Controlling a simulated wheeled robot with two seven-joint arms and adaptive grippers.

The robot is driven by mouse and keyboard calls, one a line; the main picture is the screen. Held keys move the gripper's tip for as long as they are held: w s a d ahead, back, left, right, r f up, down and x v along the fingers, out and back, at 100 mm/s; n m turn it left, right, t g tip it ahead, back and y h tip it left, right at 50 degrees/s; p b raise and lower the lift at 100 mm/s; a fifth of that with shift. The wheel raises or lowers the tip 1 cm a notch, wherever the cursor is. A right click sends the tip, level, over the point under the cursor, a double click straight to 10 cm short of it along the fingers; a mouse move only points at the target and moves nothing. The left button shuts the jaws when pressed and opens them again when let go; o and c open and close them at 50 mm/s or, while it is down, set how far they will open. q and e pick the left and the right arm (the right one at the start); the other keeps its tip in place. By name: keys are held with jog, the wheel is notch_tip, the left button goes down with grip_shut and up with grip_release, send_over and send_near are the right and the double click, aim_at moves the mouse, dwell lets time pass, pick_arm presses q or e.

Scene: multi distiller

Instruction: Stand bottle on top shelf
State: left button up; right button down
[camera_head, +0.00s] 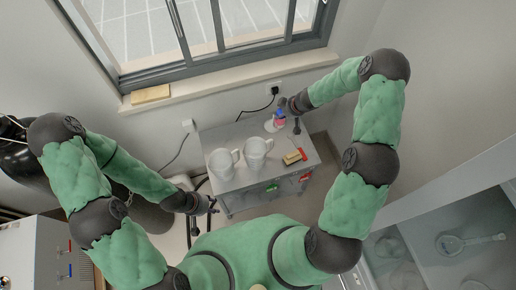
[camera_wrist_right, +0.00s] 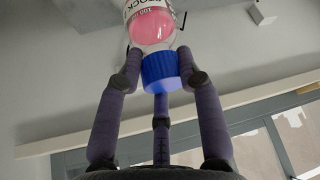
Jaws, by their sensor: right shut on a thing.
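The bottle (camera_wrist_right: 152,25) is clear with pink contents, a white label and a blue cap (camera_wrist_right: 160,71). My right gripper (camera_wrist_right: 158,62) is shut on it at the cap end, with fingers on both sides. In the head view the bottle (camera_head: 270,125) is at the back of the small grey table (camera_head: 225,197), beside my right gripper (camera_head: 284,112). I cannot tell whether its base touches the tabletop. My left gripper (camera_head: 208,204) is open and empty, low at the table's left front side. I cannot make out a top shelf with certainty.
Two white jugs (camera_head: 221,165) (camera_head: 256,154) stand on the table. A yellow item with a red part (camera_head: 293,157) lies at its right. A socket with a black cable (camera_head: 274,90) is on the wall behind. A glass-fronted cabinet (camera_head: 430,235) stands at right.

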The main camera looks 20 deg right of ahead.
aim_at(276, 122)
jog(key=shift+w+d+f+m+h+b, duration=0.15)
jog(key=shift+w+d+f+m+b, duration=0.05)
jog(key=shift+w+m+b, duration=0.2)
jog(key=shift+w+d+f+m+h+b, duration=0.15)
jog(key=shift+w+m, duration=0.15)
jog(key=shift+w, duration=0.15)
jog(key=w+d+f+m+h+b, duration=0.25)
jog(key=w+m+h+b, duration=0.25)
jog(key=m+b, duration=0.6)
jog(key=s+a+f+m+g+b, duration=0.1)
jog(key=m+b, duration=0.1)
jog(key=s+a+f+m+g+h+b, duration=0.1)
jog(key=m+b, duration=0.2)
jog(key=s+a+f+m+g+h+b, duration=0.1)
jog(key=s+m+b, duration=0.1)
jog(key=b, duration=0.1)
jog(key=shift+s+a+f, duration=0.1)
jog(key=shift+a+f, duration=0.15)
jog(key=shift+a, duration=0.1)
jog(key=shift+s+a+f+m+g+b, duration=0.2)
jog(key=shift+s+a+m+g+b, duration=0.4)
jog(key=shift+s+a+m+b, duration=0.3)
notch_tip(276, 122, down, 10)
jog(key=b, duration=0.3)
jog(key=shift+d, duration=0.1)
